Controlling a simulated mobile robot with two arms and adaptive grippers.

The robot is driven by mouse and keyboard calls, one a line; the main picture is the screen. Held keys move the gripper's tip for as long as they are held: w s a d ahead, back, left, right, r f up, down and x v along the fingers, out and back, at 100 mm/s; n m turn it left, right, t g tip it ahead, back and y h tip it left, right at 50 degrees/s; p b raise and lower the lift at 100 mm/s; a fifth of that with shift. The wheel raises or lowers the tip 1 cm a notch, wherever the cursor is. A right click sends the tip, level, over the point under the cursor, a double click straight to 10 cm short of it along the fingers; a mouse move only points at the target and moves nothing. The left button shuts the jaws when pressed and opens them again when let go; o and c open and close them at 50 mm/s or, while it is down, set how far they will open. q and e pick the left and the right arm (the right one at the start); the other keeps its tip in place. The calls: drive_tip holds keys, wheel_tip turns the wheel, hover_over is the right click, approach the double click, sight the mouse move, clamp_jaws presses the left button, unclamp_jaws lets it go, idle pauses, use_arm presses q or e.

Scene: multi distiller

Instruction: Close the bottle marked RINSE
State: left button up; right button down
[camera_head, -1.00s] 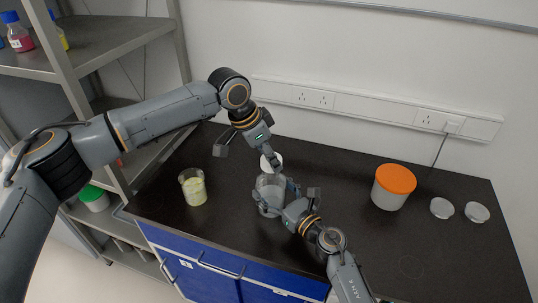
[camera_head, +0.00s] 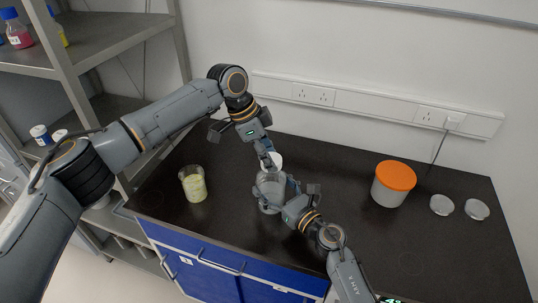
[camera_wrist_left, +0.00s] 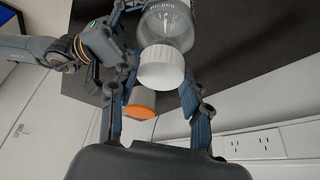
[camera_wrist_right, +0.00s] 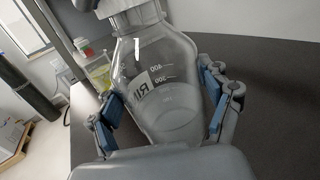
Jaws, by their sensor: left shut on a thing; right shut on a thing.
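The clear glass bottle (camera_head: 270,188) stands on the dark bench with its lower part holding clear liquid. Its label, partly readable as "RI", shows in the right wrist view (camera_wrist_right: 160,85). My right gripper (camera_head: 276,190) is shut around the bottle's body, one finger on each side. A white ribbed cap (camera_wrist_left: 160,68) is at the bottle's mouth, in line with the neck; I cannot tell how far it is threaded on. It also shows in the head view (camera_head: 274,160). My left gripper (camera_head: 267,162) is shut on the cap, coming from above; its fingers flank it in the left wrist view.
A beaker of pale yellow stuff (camera_head: 193,184) stands left of the bottle. A jar with an orange lid (camera_head: 393,183) and two small clear round items (camera_head: 441,205) (camera_head: 477,209) stand right. A metal shelf (camera_head: 100,40) borders the left. The bench's right front is clear.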

use_arm(q)
drive_tip(key=m, duration=0.2)
drive_tip(key=m+g, duration=0.1)
drive_tip(key=m, duration=0.1)
drive_tip(key=m+g, duration=0.1)
drive_tip(key=m, duration=0.1)
drive_tip(key=shift+w+d+r, duration=0.1)
drive_tip(key=shift+w+d, duration=0.05)
drive_tip(key=shift+w, duration=0.25)
drive_tip(key=shift+s+m+g+y, duration=0.1)
drive_tip(key=shift+m+g+y, duration=0.35)
drive_tip(key=shift+m, duration=0.65)
drive_tip(key=o, duration=0.8)
drive_tip(key=shift+s+r, duration=0.1)
drive_tip(key=shift+r, duration=2.05)
drive_tip(key=shift+c, duration=0.2)
